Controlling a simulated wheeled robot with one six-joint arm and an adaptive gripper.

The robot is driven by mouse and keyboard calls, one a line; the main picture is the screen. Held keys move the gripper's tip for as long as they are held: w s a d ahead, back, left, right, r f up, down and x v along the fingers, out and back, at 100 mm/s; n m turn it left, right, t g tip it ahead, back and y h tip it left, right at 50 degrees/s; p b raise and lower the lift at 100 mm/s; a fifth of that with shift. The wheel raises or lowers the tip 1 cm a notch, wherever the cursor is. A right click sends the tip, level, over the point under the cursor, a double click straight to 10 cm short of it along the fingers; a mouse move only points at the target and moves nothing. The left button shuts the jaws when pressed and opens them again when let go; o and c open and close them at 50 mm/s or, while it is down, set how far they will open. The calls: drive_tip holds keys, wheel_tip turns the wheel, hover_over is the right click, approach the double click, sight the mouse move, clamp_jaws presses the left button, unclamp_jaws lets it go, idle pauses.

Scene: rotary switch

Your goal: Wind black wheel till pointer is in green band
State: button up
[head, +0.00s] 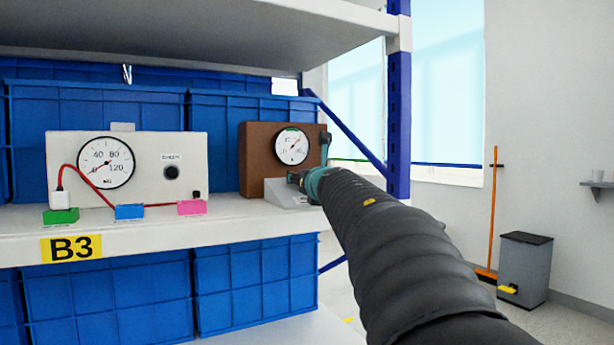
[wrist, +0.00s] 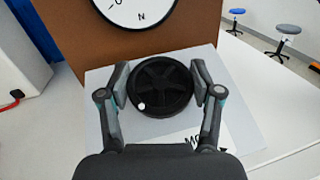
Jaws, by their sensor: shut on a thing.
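The black wheel (wrist: 173,100) with spokes and a white dot near its lower left rim lies on a sloped grey plate (wrist: 98,80) in the wrist view. My gripper (wrist: 160,78) has one finger on each side of the wheel and is shut on its rim. In the head view my gripper (head: 300,179) hides the wheel. Above it, the brown panel (head: 252,150) carries a round white gauge (head: 291,147). A short green band shows at the gauge's top. The wrist view shows only the gauge's lower part.
A second, cream panel (head: 150,150) with a larger gauge (head: 106,162) stands left on the shelf (head: 140,226). Red cable and green, blue and pink blocks lie before it. Blue crates (head: 100,105) stand behind. A blue rack post (head: 397,120) rises at right.

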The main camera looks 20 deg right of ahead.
drive_tip(key=o, duration=1.1)
drive_tip(key=shift+o, duration=0.2)
drive_tip(key=s+a, duration=0.2)
drive_tip(key=s, duration=0.9)
drive_tip(key=shift+s, duration=0.4)
drive_tip(key=shift+a, duration=0.1)
